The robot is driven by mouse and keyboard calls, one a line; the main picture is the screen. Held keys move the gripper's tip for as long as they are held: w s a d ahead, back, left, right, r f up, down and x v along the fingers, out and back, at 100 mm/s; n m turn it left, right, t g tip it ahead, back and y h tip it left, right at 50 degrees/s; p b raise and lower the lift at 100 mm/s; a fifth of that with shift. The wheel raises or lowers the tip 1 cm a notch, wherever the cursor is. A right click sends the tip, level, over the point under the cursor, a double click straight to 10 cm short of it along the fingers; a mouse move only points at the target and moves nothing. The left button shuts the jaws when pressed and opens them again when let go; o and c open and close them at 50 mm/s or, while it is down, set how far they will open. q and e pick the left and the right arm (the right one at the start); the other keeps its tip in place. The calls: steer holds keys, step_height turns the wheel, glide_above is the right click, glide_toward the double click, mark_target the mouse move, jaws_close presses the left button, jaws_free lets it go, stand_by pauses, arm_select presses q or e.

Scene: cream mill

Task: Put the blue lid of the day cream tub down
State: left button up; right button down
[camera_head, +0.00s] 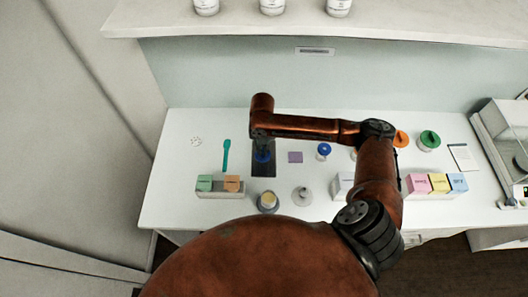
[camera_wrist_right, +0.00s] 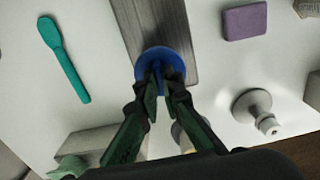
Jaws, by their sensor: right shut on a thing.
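The blue lid (camera_head: 262,157) is held in my right gripper (camera_head: 262,148), over the dark grey mat (camera_head: 263,171). In the right wrist view, the fingertips (camera_wrist_right: 160,82) are shut on the lid (camera_wrist_right: 150,57), with the grey mat (camera_wrist_right: 158,22) behind it. I cannot tell whether the lid touches the mat. An open tub (camera_head: 268,201) with pale yellow contents stands in front of the mat; its label is not readable. My left gripper is not in view.
A teal spatula (camera_head: 226,155) lies left of the mat, and a purple block (camera_head: 295,157) lies right of it. A small jar with a blue lid (camera_head: 323,150) stands farther right.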

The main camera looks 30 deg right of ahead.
steer(key=w+f, duration=0.1)
steer(key=d+f, duration=0.1)
steer(key=shift+w+d+f, duration=0.3)
steer(key=shift+w+f, duration=0.05)
steer(key=shift+w, duration=0.05)
steer(key=shift+d+f+p, duration=0.1)
steer(key=shift+f+p, duration=0.35)
steer(key=shift+f, duration=1.2)
steer(key=shift+f, duration=0.1)
steer(key=c, duration=2.1)
jaws_free()
step_height(320, 180, up, 12)
steer(key=shift+r+b, duration=0.15)
steer(key=shift+b, duration=0.45)
